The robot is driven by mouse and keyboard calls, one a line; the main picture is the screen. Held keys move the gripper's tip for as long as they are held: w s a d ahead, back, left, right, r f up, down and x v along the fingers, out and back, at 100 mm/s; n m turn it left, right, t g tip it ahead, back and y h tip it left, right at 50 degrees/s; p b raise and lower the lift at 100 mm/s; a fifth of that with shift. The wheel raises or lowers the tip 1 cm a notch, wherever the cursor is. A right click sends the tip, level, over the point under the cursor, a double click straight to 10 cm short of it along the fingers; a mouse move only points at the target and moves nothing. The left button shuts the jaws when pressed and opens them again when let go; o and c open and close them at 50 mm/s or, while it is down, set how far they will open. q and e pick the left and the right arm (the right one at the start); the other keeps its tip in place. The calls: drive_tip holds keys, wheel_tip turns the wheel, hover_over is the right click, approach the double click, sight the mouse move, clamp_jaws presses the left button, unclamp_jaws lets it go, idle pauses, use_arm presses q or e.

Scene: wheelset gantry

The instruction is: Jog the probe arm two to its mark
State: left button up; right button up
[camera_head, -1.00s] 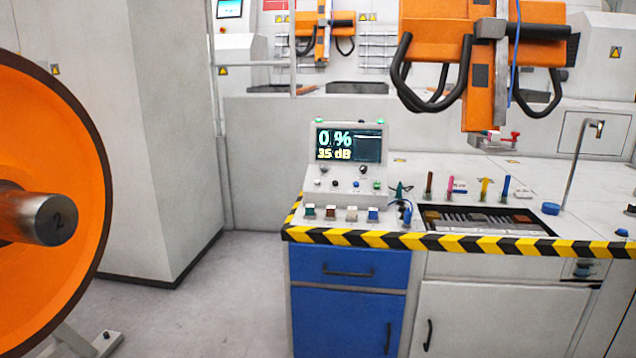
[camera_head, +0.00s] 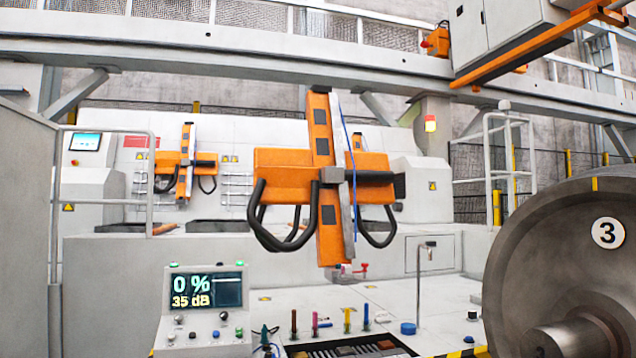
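An orange probe arm (camera_head: 328,235) with black hoses hangs from the gantry at centre, above the white bench. A second, similar orange probe arm (camera_head: 170,160) hangs farther back at left. No number is readable on either arm, so I cannot tell which is two, and I see no mark for it. The control console (camera_head: 243,295) stands at lower left. Its screen (camera_head: 195,291) reads 0 % and 35 dB. Small knobs and buttons sit below the screen; the lower console is cut off by the frame's bottom edge. Neither of my grippers is in view.
A large grey wheel (camera_head: 525,265) labelled 3 fills the lower right. The grey gantry beam (camera_head: 250,55) crosses overhead. Several coloured pegs stand on the bench behind a dark tray (camera_head: 362,348). A white railing (camera_head: 58,220) stands at left.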

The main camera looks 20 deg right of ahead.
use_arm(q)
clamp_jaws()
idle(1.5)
